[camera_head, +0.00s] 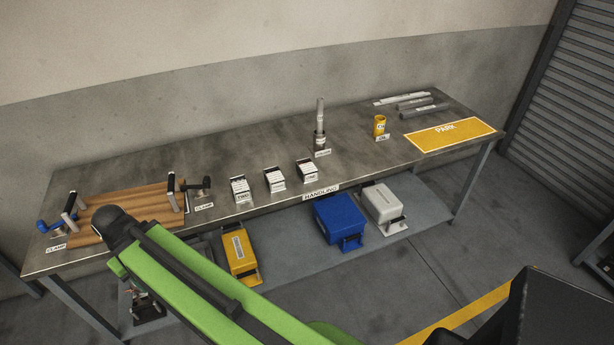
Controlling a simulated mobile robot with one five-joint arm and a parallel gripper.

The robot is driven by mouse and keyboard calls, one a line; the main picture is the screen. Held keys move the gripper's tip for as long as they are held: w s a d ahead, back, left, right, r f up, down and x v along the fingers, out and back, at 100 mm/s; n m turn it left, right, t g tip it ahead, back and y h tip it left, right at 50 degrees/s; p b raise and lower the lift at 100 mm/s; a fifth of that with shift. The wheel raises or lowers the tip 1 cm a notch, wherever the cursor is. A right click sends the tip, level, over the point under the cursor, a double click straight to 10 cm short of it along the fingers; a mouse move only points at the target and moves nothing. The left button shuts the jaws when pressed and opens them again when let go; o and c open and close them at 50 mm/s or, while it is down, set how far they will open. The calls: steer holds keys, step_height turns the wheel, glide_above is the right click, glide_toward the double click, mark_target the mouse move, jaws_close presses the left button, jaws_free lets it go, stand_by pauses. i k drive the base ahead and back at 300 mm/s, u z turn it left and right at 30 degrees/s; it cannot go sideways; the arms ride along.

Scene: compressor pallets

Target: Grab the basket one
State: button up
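Three small white, dark-edged basket-like holders stand in a row near the front edge of the grey workbench (230,165). They are the left holder (239,189), the middle holder (275,180) and the right holder (307,170). Each has a small label on its front, too small to read surely, so I cannot tell which is basket one. My green arm crosses the lower left of the view, in front of the bench. My gripper is not in view.
A wooden board (145,208) with clamps lies at the bench's left. Yellow (240,253), blue (339,217) and white (383,203) cases sit below.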

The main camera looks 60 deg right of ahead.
mark_target(306, 170)
steer(key=z, duration=0.15)
steer(key=i, duration=0.9)
steer(key=u, duration=0.1)
